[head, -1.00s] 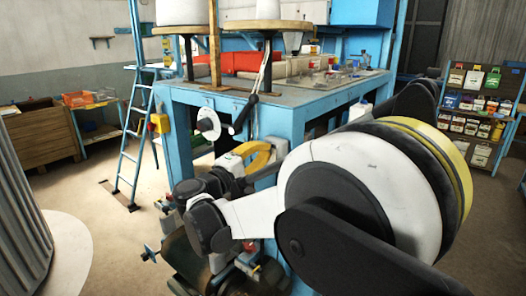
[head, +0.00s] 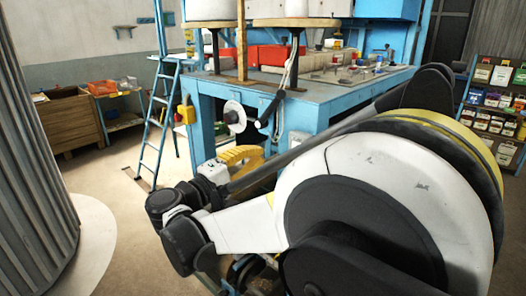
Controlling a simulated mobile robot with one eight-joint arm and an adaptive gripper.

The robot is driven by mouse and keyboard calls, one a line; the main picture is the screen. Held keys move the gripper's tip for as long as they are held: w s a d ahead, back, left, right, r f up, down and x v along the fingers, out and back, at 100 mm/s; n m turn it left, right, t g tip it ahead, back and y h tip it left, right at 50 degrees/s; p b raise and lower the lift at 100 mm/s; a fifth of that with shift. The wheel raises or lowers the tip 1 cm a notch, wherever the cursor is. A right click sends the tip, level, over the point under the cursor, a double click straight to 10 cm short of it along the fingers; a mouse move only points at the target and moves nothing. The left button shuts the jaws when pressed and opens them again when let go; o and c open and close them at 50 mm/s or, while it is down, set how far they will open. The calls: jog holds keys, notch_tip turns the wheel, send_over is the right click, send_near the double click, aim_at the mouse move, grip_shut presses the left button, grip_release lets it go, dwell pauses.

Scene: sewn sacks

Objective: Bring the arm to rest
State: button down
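My arm fills the front right of the head view, with a large white and black joint housing (head: 330,190) closest to the camera. A white link runs left from it to black joints (head: 185,240). Smaller black and white joints (head: 208,180) show just above these. I cannot make out my gripper or its fingers, and I see nothing held. The arm covers the lower part of the blue workbench (head: 310,100).
A blue ladder (head: 158,120) stands left of the bench. A grey ribbed column (head: 35,150) is at the left edge. A wooden crate (head: 70,125) is at the back left, and a stocked shelf (head: 495,100) at the right. Floor (head: 130,205) is clear at left.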

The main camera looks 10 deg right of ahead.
jog(key=shift+s+a, duration=0.1)
jog(key=shift+a, duration=0.05)
jog(key=s+d+f+m+g+y+b, duration=0.2)
jog(key=s+d+f+g+y, duration=0.2)
jog(key=s+d+f+y, duration=0.55)
jog(key=s+a+f+m+y+b, duration=0.1)
jog(key=s+f+m+y, duration=0.1)
jog(key=s+f, duration=0.3)
jog(key=s+a+f+m+y+b, duration=0.1)
jog(key=s+f+m+y, duration=0.2)
jog(key=s, duration=0.7)
notch_tip(320, 180, down, 3)
jog(key=shift+s+r+y, duration=0.1)
jog(key=shift+s+y, duration=0.2)
jog(key=shift+y, duration=0.25)
